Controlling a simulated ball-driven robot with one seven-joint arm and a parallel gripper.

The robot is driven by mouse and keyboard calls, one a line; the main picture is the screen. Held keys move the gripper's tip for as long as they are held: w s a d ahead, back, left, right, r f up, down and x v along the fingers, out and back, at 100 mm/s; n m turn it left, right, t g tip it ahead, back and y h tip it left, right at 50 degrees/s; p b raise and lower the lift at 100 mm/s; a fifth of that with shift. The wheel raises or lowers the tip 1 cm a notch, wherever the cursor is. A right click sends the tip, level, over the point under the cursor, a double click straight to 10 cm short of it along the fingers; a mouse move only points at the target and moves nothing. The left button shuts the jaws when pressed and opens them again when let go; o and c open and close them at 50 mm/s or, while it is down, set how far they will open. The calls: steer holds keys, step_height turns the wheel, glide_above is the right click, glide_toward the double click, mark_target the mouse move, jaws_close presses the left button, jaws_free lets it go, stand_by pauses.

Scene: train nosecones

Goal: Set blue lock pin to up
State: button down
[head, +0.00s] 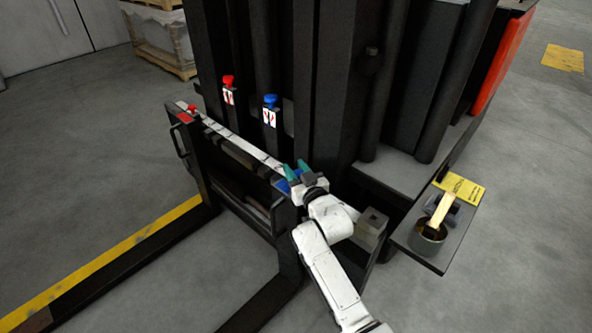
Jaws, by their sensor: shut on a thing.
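A blue lock pin (283,186) sits at the right part of the forklift's carriage bar, mostly hidden by my gripper. My gripper (297,171), with teal fingertips, is at the pin and shut on it. Whether the pin is up or down cannot be told from this view, because the fingers cover it. My white arm reaches in from the lower right.
A red pin (192,109) is at the bar's left end. A red-topped lever (228,82) and a blue-topped lever (270,101) stand behind the bar. A can with a brush (430,233) and a yellow card (468,189) lie on a right ledge.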

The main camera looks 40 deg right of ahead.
steer(key=shift+r+p, duration=1.4)
steer(key=shift+r, duration=0.35)
steer(key=c, duration=0.8)
jaws_free()
steer(key=shift+s+a+f, duration=0.15)
steer(key=shift+s+a, duration=0.1)
steer(key=shift+s, duration=0.15)
steer(key=shift+b+v, duration=2.6)
steer(key=shift+v, duration=2.3)
